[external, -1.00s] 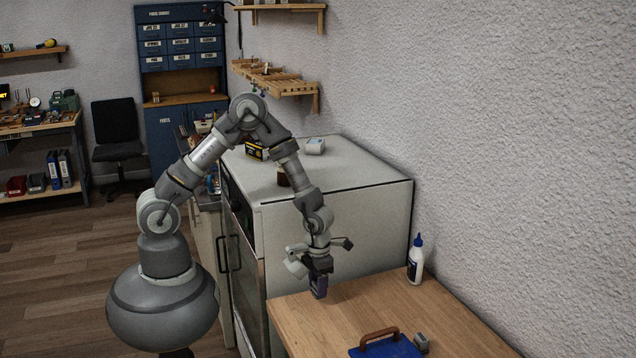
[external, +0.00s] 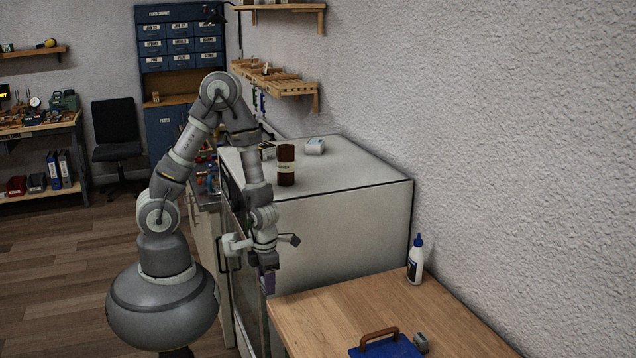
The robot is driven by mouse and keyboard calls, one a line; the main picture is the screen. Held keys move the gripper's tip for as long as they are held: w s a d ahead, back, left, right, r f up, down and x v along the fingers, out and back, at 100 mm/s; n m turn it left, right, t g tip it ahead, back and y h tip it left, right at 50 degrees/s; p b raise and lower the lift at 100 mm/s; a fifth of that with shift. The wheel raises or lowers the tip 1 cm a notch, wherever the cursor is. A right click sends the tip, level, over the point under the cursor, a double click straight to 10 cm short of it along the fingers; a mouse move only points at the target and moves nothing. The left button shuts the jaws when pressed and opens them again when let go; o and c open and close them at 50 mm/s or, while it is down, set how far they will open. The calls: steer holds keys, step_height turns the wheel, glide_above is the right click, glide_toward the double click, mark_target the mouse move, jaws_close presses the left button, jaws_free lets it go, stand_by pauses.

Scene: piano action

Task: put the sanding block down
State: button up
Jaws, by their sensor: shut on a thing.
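My gripper (external: 268,268) points down beside the front left corner of the wooden bench top (external: 350,305). It is shut on a small dark purple block, which I take to be the sanding block (external: 268,283). The block hangs upright under the fingers, in front of the white cabinet (external: 340,225). It appears just left of the bench edge, at about bench-top height. I cannot tell whether it touches the edge. The fingers partly hide its upper end.
A white glue bottle with a blue cap (external: 415,262) stands at the bench's back edge. A blue thing with a brown handle (external: 380,337) and a small grey item (external: 421,343) lie at the front. The bench middle is clear. A brown cylinder (external: 286,166) stands on the cabinet.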

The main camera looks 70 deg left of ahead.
step_height(320, 180, up, 38)
steer(key=w+a+r+n+p, duration=0.2)
steer(key=w+a+n+p, duration=0.4)
steer(key=w+a+p, duration=0.3)
steer(key=w+a+r+n+p, duration=0.2)
steer(key=w+a+n+p, duration=0.4)
steer(key=w+a, duration=0.45)
steer(key=w+a+f+n+p, duration=0.4)
steer(key=w+a+f+n, duration=0.1)
steer(key=w+a, duration=0.15)
steer(key=f, duration=1)
steer(key=shift+s+a+f, duration=0.1)
steer(key=shift+s+a, duration=0.25)
step_height(320, 180, down, 4)
steer(key=shift+s, duration=0.1)
steer(key=shift+f, duration=0.2)
